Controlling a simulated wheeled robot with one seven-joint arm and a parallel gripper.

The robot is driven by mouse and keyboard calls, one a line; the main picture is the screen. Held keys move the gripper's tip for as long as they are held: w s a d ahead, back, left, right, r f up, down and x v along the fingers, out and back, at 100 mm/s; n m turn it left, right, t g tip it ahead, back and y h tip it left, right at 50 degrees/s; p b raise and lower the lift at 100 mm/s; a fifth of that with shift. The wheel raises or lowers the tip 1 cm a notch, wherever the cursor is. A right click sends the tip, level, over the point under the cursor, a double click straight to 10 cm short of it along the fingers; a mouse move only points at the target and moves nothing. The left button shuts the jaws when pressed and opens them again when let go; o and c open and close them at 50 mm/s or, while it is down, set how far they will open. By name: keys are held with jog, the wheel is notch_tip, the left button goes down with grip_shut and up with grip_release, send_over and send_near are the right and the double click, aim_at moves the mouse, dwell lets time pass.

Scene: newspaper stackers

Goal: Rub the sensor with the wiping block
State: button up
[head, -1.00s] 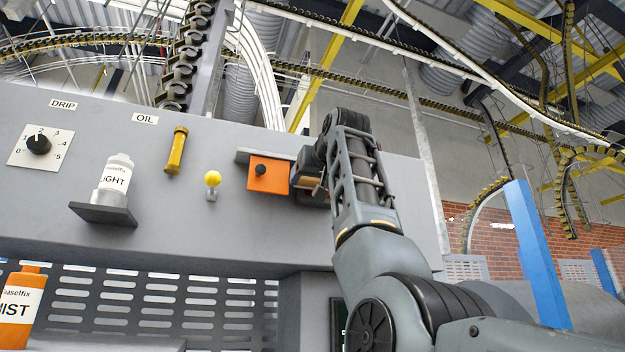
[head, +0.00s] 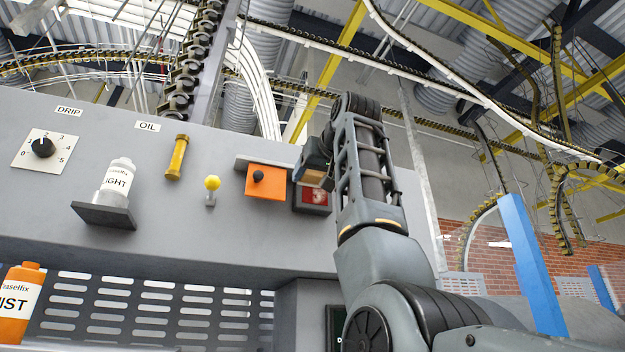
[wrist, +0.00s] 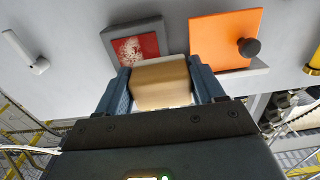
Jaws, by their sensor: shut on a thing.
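The sensor (head: 316,197) is a red square in a grey frame on the grey wall panel, right of an orange plate. In the wrist view the sensor (wrist: 126,49) shows a pale speckled smudge on its red face. My gripper (wrist: 162,82) is shut on the wiping block (wrist: 160,88), a tan block with a whitish edge, held between two blue-grey fingers. In the head view my gripper (head: 316,168) is just above and in front of the sensor, partly covered by my arm. The block appears apart from the sensor, though the exact gap cannot be judged.
The orange plate (head: 265,189) with a black knob sits close left of the sensor, below a grey rail (head: 250,160). Farther left are a yellow-topped lever (head: 211,185), a yellow cylinder (head: 177,157), a white bottle (head: 117,178) on a shelf and a dial (head: 42,148).

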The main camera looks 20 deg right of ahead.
jog(key=shift+s+b, duration=0.95)
jog(key=shift+s, duration=0.55)
jog(key=shift+r, duration=0.1)
